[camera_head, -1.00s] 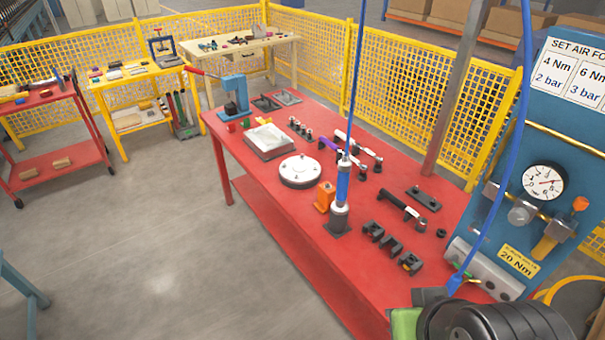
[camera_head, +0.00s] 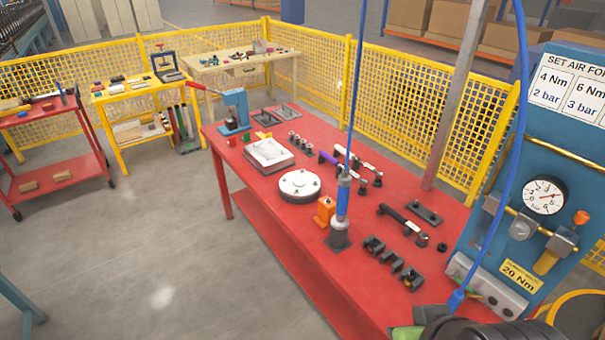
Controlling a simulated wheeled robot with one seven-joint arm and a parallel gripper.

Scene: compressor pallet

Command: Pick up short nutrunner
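An upright blue and grey air tool (camera_head: 342,205) stands in a dark holder on the red table (camera_head: 300,235), with a blue hose rising from its top. It looks like a nutrunner. Other tools lie behind and right of it: one with a purple band (camera_head: 328,157), one with a white band (camera_head: 347,148), and a black one (camera_head: 403,220). I cannot tell for sure which is the short nutrunner. A dark rounded part of mine shows at the bottom right edge; my gripper's fingers are not visible.
A white disc (camera_head: 300,184), an orange block (camera_head: 325,211) and black brackets (camera_head: 392,258) surround the upright tool. A blue panel with a gauge (camera_head: 544,196) stands at the right. Yellow mesh fencing (camera_head: 310,55) runs behind. The grey floor (camera_head: 140,250) at left is clear.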

